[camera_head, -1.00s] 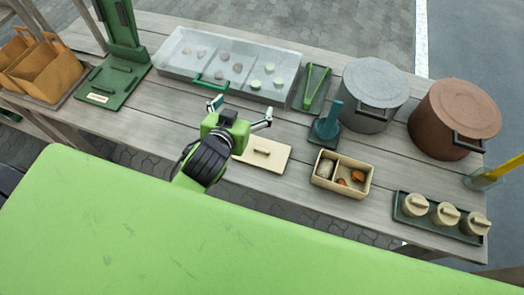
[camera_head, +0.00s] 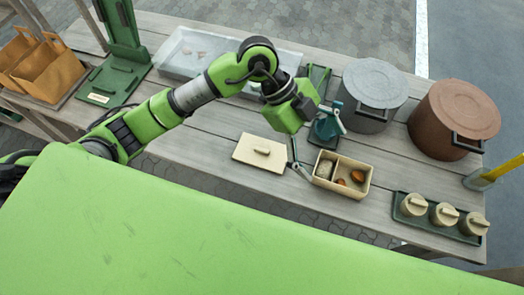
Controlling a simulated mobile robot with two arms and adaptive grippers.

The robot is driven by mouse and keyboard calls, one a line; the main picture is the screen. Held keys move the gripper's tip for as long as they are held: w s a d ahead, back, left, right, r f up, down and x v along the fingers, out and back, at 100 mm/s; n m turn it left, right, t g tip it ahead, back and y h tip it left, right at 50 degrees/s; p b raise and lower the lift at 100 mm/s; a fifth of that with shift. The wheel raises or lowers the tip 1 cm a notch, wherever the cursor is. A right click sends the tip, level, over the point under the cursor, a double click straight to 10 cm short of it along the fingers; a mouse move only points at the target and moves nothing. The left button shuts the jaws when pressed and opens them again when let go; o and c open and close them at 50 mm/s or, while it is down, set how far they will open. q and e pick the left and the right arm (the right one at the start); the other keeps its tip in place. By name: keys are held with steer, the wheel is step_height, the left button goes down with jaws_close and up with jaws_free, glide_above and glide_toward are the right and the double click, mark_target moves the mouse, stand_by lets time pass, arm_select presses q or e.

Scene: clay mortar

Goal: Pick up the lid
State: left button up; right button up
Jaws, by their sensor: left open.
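A flat cream lid (camera_head: 250,157) with a small bar handle lies on the table, left of a cream two-compartment box (camera_head: 350,191). The box is uncovered, with a greyish lump in its left compartment and orange pieces in its right one. My left gripper (camera_head: 322,152) is open over the box's back edge, to the right of the lid, its fingers spread apart. I see nothing between its fingers. Whether a finger touches the box I cannot tell. My right gripper is not in view.
A grey pot (camera_head: 372,90) and a brown pot (camera_head: 455,115) stand back right. A green tray (camera_head: 447,229) holds three small cream jars. My left arm partly covers a clear divided tray (camera_head: 181,57). A green stand (camera_head: 122,50) and paper bags (camera_head: 45,70) are left.

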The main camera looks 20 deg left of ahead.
arm_select(q)
steer(key=w+a+f+n+y, duration=0.1)
steer(key=w+a+f+y, duration=0.15)
steer(key=a, duration=0.35)
steer(key=n+t+y+p, duration=0.1)
steer(key=n+y, duration=0.2)
steer(key=y, duration=0.2)
glide_above(262, 151)
steer(key=w, duration=0.1)
steer(key=f, duration=0.5)
steer(key=a+f, duration=0.1)
steer(key=f, duration=0.2)
steer(key=f+p, duration=0.1)
steer(key=f, duration=0.1)
steer(key=d+f+p, duration=0.1)
steer(key=f, duration=0.1)
steer(key=shift+s+d+f, duration=0.1)
steer(key=shift+s+f, duration=0.1)
steer(key=shift+f, duration=0.6)
steer(key=c, duration=1.1)
steer(key=shift+s, duration=0.15)
steer(key=c, duration=0.5)
steer(key=shift+c, duration=0.4)
